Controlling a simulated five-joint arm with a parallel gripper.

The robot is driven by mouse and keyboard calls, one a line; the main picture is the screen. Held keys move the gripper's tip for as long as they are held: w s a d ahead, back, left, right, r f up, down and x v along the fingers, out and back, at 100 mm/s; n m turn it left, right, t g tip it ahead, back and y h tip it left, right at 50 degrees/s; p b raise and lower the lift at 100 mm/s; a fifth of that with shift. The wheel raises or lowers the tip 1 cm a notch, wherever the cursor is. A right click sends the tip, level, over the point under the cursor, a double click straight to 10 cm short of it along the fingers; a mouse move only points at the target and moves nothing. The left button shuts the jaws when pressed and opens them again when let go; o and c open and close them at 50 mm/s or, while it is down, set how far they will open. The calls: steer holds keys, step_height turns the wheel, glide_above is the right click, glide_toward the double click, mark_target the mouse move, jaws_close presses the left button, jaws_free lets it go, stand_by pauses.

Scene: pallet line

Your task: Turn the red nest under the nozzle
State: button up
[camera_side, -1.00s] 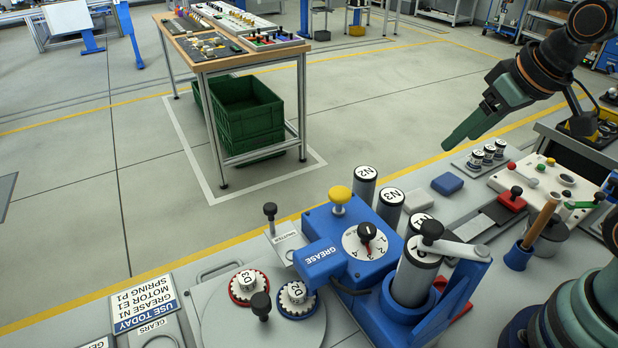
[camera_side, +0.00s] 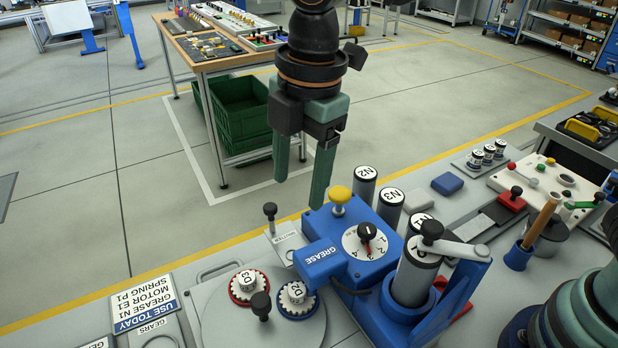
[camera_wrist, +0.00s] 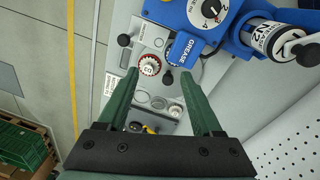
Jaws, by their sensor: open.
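The red nest (camera_side: 233,292) sits on the left of a round grey turntable (camera_side: 220,328) and holds a white gear (camera_side: 246,280). The blue nest (camera_side: 312,311) holds another gear, on the right, nearer the blue GREASE nozzle block (camera_side: 322,257). A black knob (camera_side: 261,305) stands on the turntable between and in front of them. In the wrist view the red nest (camera_wrist: 142,57) shows between my fingers, and the GREASE block (camera_wrist: 184,48) partly covers the blue nest. My gripper (camera_side: 300,195) is open and empty, well above and behind the turntable, fingers pointing down.
A blue dispenser with a dial (camera_side: 366,241) and yellow button (camera_side: 339,196) stands right of the nests. A shutter knob (camera_side: 270,211) stands behind them. A USE TODAY sign (camera_side: 145,305) lies left. Grey canisters (camera_side: 391,206) stand at right.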

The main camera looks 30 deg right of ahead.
mark_target(260, 299)
steer(key=s+a+f+n+g, duration=0.1)
steer(key=s+a+f+n, duration=0.1)
steer(key=a+n, duration=0.15)
steer(key=s+a+f+n, duration=0.2)
steer(key=a, duration=0.3)
steer(key=shift+h, duration=0.4)
steer(key=f, duration=1.1)
steer(key=shift+w+f, duration=0.2)
jaws_close()
steer(key=shift+r, duration=0.1)
